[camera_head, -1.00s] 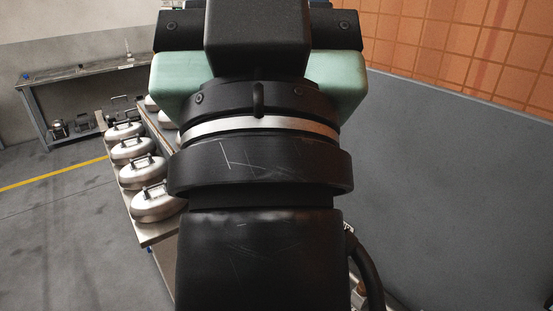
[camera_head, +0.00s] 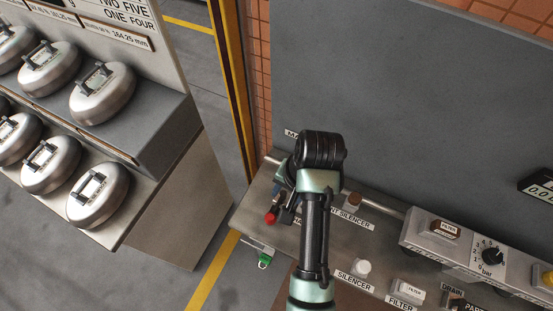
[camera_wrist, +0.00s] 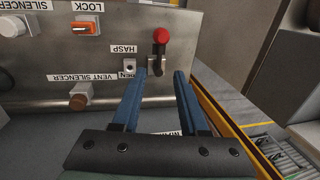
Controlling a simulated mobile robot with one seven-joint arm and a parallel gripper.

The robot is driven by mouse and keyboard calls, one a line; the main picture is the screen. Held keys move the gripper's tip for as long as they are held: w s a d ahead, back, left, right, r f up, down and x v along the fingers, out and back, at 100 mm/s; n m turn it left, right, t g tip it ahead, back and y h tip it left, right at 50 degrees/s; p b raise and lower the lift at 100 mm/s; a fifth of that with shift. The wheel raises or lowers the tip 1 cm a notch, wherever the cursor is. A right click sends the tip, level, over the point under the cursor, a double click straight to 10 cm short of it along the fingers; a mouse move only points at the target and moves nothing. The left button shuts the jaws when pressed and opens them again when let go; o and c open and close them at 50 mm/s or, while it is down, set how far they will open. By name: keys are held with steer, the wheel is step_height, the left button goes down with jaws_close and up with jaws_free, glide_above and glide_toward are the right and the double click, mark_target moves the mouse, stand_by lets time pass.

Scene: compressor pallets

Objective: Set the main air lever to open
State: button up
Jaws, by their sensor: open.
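The main air lever (camera_wrist: 160,37) has a red ball knob on a short metal stem, set on the grey metal panel in the wrist view. In the head view its red knob (camera_head: 271,218) shows at the panel's left end, beside my gripper (camera_head: 285,207). In the wrist view my gripper (camera_wrist: 160,74) is open, its two blue fingers pointing at the lever. The fingertips lie either side of the stem's lower end in the picture; I cannot tell whether they touch it. The label below, between the fingers, is mostly hidden.
An orange lock switch (camera_wrist: 83,28) and a brown vent silencer knob (camera_wrist: 78,91) are left of the lever in the wrist view. A pressure dial (camera_head: 492,257) is farther right. Metal pots (camera_head: 102,92) fill a rack at left.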

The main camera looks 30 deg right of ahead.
mark_target(276, 209)
steer(key=f, duration=0.3)
steer(key=w+a+f, duration=0.1)
steer(key=f, duration=0.7)
steer(key=shift+w+a, duration=0.2)
steer(key=shift+w, duration=0.15)
jaws_close()
steer(key=shift+r, duration=0.1)
stand_by(0.7)
